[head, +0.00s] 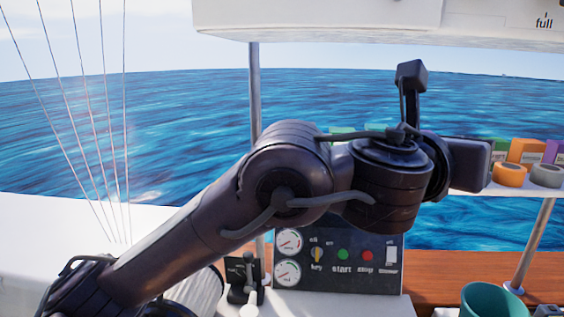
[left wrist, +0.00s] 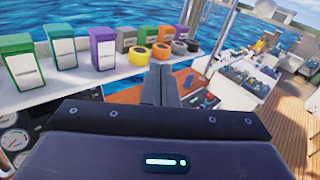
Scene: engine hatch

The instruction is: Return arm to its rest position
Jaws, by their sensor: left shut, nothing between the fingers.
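My left arm (head: 290,165) comes in from the lower left of the head view, rises, and stretches right across the middle. Its dark gripper body (head: 468,163) is at the right, in front of the shelf; its fingertips cannot be made out there. In the left wrist view the two dark fingers of my left gripper (left wrist: 172,78) are together and empty, pointing ahead beside the shelf's end. My right gripper is in neither view.
A control panel (head: 338,262) with gauges, key and buttons stands below my arm. A white shelf (left wrist: 105,78) holds several coloured boxes and tape rolls. A black lever (head: 245,278) is left of the panel and a teal cup (head: 493,300) at the lower right. Wooden deck (left wrist: 285,110) lies to the right.

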